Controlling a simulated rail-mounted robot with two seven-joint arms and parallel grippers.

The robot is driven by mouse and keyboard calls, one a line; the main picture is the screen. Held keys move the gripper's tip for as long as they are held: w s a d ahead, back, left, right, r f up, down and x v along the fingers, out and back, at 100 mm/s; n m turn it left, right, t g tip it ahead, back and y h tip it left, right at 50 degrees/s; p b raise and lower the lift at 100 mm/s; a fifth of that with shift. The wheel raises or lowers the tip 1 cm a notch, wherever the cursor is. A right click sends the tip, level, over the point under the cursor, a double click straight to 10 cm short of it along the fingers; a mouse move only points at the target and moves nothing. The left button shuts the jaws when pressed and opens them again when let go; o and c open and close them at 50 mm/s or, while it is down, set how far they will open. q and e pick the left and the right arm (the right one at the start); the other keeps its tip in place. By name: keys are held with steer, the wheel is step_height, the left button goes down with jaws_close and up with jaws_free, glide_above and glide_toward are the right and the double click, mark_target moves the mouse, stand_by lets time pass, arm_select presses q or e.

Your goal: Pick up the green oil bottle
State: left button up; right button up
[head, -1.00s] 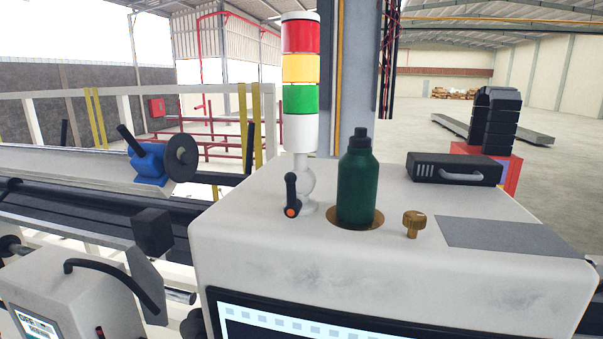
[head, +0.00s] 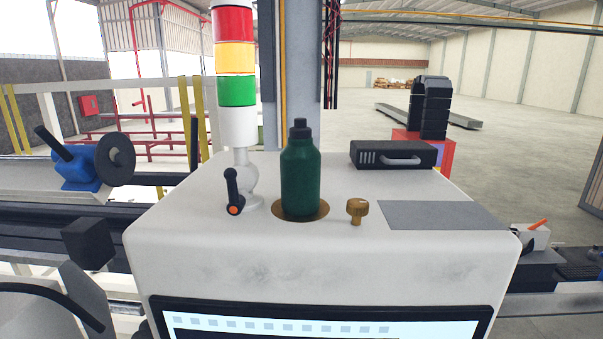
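The green oil bottle (head: 301,180) stands upright on top of the white machine housing (head: 220,265), near the middle of the head view. It has a black cap and sits in or on a round brown-gold ring (head: 322,212). Nothing touches its visible sides. Neither of my grippers shows in the view.
Left of the bottle are a signal tower (head: 236,90) and a black lever (head: 232,190) with an orange end. Right of it are a brass knob (head: 357,210), a black box with a handle (head: 396,154) and a flat grey plate (head: 440,215). A screen (head: 320,322) is below.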

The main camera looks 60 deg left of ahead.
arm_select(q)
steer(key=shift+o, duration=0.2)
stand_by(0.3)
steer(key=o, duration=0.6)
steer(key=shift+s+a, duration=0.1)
